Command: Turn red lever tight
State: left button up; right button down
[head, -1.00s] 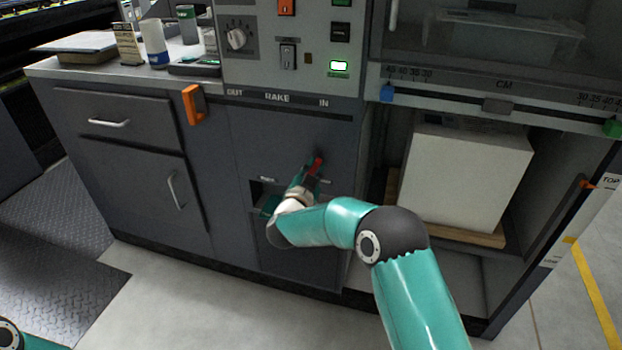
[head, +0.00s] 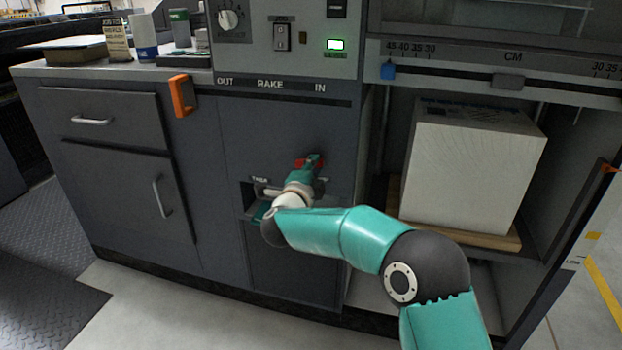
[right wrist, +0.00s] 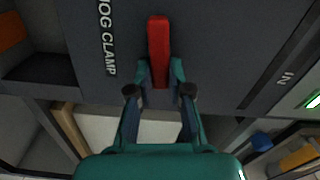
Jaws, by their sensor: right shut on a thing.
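The red lever (head: 309,162) is on the dark front panel of the machine, under the RAKE label. In the right wrist view the red lever (right wrist: 158,50) points up the picture beside the words JOG CLAMP. My right gripper (head: 307,170) reaches the lever, and its teal fingers (right wrist: 159,84) are shut on the lever's near end, one on each side. The gripper and wrist partly hide the lever in the head view. My left gripper is not in view.
An open slot (head: 252,200) lies left of my right wrist. A white paper stack (head: 468,170) stands on a wooden board in the bay to the right. An orange handle (head: 183,96) sticks out from the panel at left. Floor in front is clear.

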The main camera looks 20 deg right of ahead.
jog(key=shift+f+m+b, duration=0.45)
jog(key=shift+m+b, duration=0.5)
jog(key=shift+m, duration=0.05)
jog(key=c, duration=1.1)
grip_release()
jog(key=shift+r, duration=0.15)
jog(key=shift+s, duration=0.15)
jog(key=v, duration=1.1)
jog(key=shift+s+a, duration=0.25)
jog(key=shift+a, duration=0.05)
